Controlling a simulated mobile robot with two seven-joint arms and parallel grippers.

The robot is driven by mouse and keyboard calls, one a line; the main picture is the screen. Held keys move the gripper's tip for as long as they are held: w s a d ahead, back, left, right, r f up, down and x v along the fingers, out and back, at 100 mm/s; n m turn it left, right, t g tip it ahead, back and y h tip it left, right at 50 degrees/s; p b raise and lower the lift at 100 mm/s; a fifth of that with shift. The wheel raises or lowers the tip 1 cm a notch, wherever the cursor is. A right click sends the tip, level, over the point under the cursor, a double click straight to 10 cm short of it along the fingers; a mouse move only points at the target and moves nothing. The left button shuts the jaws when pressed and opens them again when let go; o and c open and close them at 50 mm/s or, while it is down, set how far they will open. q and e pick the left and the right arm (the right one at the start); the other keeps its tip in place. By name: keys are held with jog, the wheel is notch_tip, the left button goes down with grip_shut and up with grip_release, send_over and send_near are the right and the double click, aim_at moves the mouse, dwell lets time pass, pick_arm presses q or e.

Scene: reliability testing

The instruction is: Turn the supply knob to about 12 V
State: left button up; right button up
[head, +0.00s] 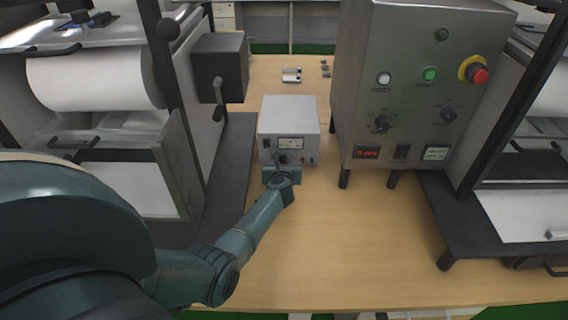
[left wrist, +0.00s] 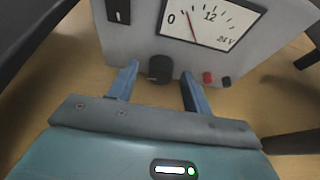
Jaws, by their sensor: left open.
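The supply (head: 290,112) is a small light-grey box on the table, with a white meter (head: 291,143) on its front. In the left wrist view the meter (left wrist: 208,22) reads from 0 to 24 V, and its red needle stands between 0 and 12. The black supply knob (left wrist: 160,68) is below the meter. My left gripper (head: 281,163) is at the front of the supply. Its two blue fingers are open, one on each side of the knob, with gaps showing beside it. In the head view my gripper hides the knob. My right gripper is not in view.
A red and a black terminal (left wrist: 208,78) sit right of the knob. A black switch (left wrist: 119,11) is left of the meter. A large grey control box (head: 405,90) with a red emergency button (head: 479,75) stands to the right. Bare table (head: 340,240) lies in front.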

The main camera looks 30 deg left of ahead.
pick_arm(q)
jog(key=c, duration=1)
jog(key=m+y+b, duration=0.1)
jog(key=m, duration=0.1)
jog(key=shift+w+d+f+m+g+y+b, duration=0.1)
jog(key=shift+d+m+g+y+b, duration=0.05)
jog(key=shift+m+g+y+b, duration=0.25)
jog(key=shift+m+y+b, duration=0.65)
jog(key=shift+m+y, duration=0.05)
jog(key=shift+m, duration=0.2)
